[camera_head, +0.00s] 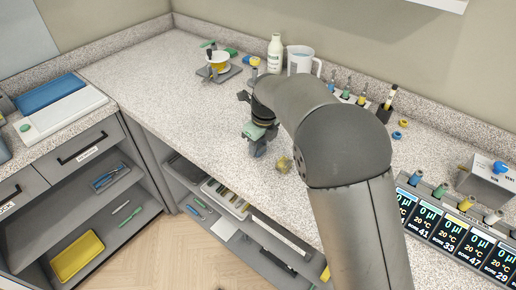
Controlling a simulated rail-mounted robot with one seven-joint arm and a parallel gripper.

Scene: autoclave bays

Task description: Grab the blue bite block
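I cannot tell for sure which thing is the blue bite block. A small blue piece (397,135) lies on the speckled counter right of my arm, below a yellow piece. Another blue piece (501,168) sits on top of a grey box (487,184) at the far right. My gripper (257,149) is over the counter's front edge, left of both. A pale green piece (254,131) shows at the gripper; whether it is held is unclear. The fingers are small and partly hidden, so their opening cannot be read.
A yellow lump (284,164) lies on the counter just right of my gripper. A white bottle (275,54) and a jug (300,60) stand at the back. Pipette displays (455,231) fill the right front. The counter's left middle (160,75) is clear.

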